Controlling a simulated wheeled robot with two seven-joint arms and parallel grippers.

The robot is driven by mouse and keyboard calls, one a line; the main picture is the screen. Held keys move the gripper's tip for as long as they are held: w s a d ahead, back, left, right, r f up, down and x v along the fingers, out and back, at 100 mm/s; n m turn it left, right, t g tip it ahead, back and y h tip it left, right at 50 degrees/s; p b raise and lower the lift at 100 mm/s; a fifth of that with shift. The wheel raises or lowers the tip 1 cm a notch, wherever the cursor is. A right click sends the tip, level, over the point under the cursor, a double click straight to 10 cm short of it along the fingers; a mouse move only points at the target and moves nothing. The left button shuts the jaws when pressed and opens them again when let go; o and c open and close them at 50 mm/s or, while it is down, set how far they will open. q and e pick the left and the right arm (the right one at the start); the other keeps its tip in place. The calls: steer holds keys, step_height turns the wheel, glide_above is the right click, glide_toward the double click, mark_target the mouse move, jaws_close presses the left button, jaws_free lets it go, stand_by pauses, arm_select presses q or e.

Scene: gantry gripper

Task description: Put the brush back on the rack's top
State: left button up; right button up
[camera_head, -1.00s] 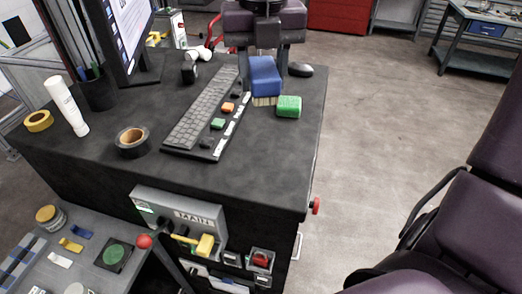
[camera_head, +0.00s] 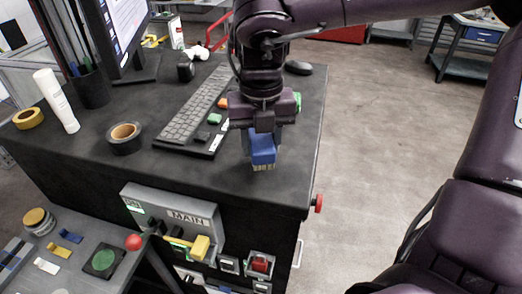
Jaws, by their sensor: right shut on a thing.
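The brush (camera_head: 262,149) has a blue body with pale bristles facing down. My right gripper (camera_head: 262,130) is shut on its upper part, which the gripper hides. The brush is upright over the front right part of the black top (camera_head: 235,177) of a dark cabinet. I cannot tell whether the bristles touch that surface. No separate rack is plain to see; this cabinet may be the rack. My left gripper is not in view.
A keyboard (camera_head: 190,118) and a roll of tape (camera_head: 124,137) lie left of the brush. A green block (camera_head: 298,101) is partly hidden behind my gripper. A mouse (camera_head: 299,68) lies farther back. The top's front right corner is clear. A control panel (camera_head: 172,208) is on the front.

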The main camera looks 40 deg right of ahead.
mark_target(261, 138)
step_height(261, 138, down, 2)
steer(key=shift+f, duration=0.25)
steer(key=shift+w+d+f, duration=0.15)
steer(key=shift+f, duration=0.1)
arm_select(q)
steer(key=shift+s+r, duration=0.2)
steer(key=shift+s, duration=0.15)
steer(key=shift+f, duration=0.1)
arm_select(e)
steer(key=o, duration=1.2)
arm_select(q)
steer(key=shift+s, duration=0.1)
arm_select(e)
steer(key=shift+r, duration=0.1)
step_height(261, 138, up, 12)
steer(key=shift+b, duration=0.35)
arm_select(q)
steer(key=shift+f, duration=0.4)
